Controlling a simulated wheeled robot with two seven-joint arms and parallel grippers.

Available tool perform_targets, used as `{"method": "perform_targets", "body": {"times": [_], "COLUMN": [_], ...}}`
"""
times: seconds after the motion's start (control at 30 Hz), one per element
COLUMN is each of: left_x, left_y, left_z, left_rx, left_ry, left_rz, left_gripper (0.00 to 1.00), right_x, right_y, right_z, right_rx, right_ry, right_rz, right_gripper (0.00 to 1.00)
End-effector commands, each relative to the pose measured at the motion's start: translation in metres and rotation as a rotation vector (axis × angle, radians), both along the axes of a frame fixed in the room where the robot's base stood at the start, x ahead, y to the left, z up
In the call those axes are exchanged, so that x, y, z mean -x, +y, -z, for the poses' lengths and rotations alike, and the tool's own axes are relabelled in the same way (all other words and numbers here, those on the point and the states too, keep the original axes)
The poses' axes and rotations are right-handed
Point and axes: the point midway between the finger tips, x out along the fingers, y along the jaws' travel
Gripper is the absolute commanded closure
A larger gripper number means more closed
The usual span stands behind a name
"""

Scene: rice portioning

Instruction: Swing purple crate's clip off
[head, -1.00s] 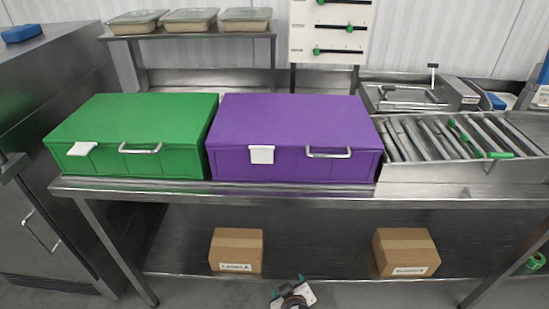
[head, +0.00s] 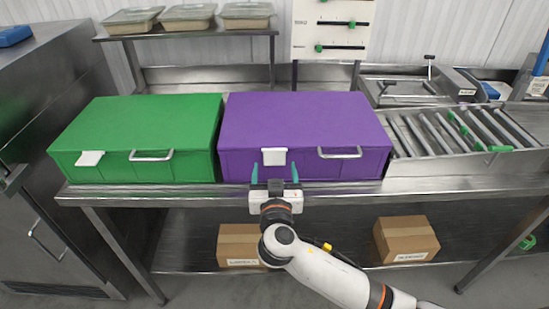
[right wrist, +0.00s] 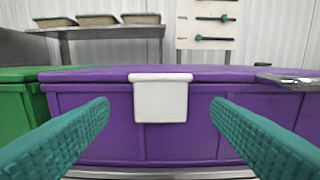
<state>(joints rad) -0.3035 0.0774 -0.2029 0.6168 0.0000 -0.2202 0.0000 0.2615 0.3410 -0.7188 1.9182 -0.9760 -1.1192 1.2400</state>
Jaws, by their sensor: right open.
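The purple crate (head: 305,122) stands shut on the steel table, with a metal handle (head: 340,153) on its front. Its white clip (head: 274,156) lies flat against the front, left of the handle; the clip also shows in the right wrist view (right wrist: 160,99), hanging down from the lid's edge. My right gripper (head: 275,174) is open in front of the crate, just below the clip. In the right wrist view its teal fingers (right wrist: 160,125) are spread to both sides of the clip, apart from it and empty. My left gripper is not in view.
A green crate (head: 140,130) with its own white clip (head: 90,158) stands close on the left. A roller conveyor (head: 460,130) lies right of the purple crate. Cardboard boxes (head: 405,240) sit on the lower shelf. A shelf with several lidded trays (head: 187,17) is behind.

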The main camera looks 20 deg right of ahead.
Motion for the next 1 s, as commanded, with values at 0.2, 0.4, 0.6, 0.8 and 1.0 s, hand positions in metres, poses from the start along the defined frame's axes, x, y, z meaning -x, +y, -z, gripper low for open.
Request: {"method": "perform_targets", "body": {"times": [0.2, 0.4, 0.6, 0.8, 1.0], "left_x": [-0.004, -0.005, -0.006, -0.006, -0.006], "left_y": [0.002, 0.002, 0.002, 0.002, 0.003], "left_z": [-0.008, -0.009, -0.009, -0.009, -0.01], "left_rx": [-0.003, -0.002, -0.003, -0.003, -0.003], "left_ry": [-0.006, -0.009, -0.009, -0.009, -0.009], "left_rz": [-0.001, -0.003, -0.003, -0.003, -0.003], "left_gripper": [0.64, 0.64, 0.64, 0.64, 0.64], "right_x": [-0.028, -0.034, -0.034, -0.034, -0.034], "right_y": [-0.008, -0.01, -0.01, -0.01, -0.01], "right_z": [-0.001, 0.0, 0.001, 0.001, 0.0], "right_rx": [0.002, 0.001, 0.0, 0.0, -0.001], "right_ry": [0.001, 0.001, 0.002, 0.002, 0.005], "right_rz": [0.0, 0.0, 0.0, 0.0, 0.0], "right_gripper": [0.27, 0.27, 0.27, 0.6, 0.72]}}
